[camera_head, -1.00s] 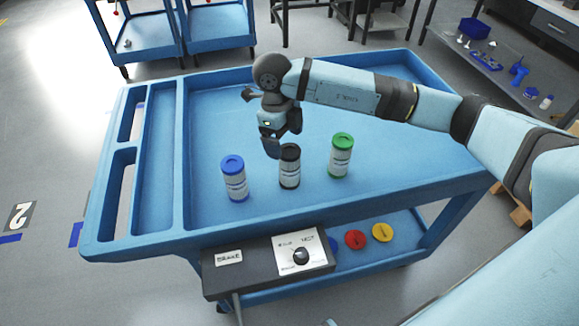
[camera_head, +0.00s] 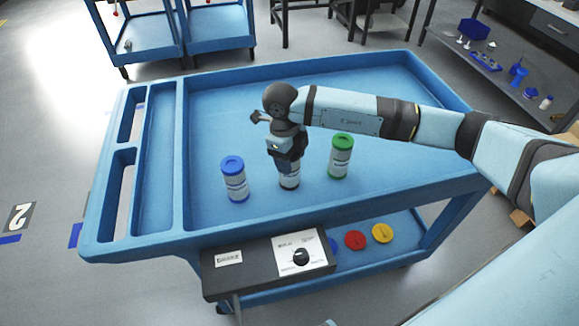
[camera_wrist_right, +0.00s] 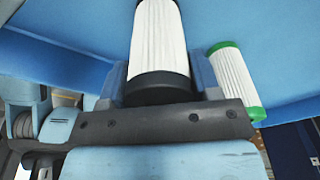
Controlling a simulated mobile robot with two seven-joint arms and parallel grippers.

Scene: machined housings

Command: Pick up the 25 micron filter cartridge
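Three white filter cartridges stand upright on the blue cart: one with a blue cap (camera_head: 234,180), a black-capped one (camera_head: 289,182) in the middle, and one with a green cap (camera_head: 341,157). Their labels are too small to read, so I cannot tell which is 25 micron. My right gripper (camera_head: 287,158) is down over the top of the black-capped cartridge and hides its cap. In the right wrist view its fingers lie on both sides of that cartridge (camera_wrist_right: 159,40), very close; I cannot tell whether they press on it. My left gripper is not in view.
The cart's tray (camera_head: 230,110) is clear behind the cartridges. The green-capped cartridge also shows close to the right finger in the wrist view (camera_wrist_right: 232,85). A control box (camera_head: 265,265) hangs at the cart's front. Coloured discs (camera_head: 355,240) lie on the lower shelf.

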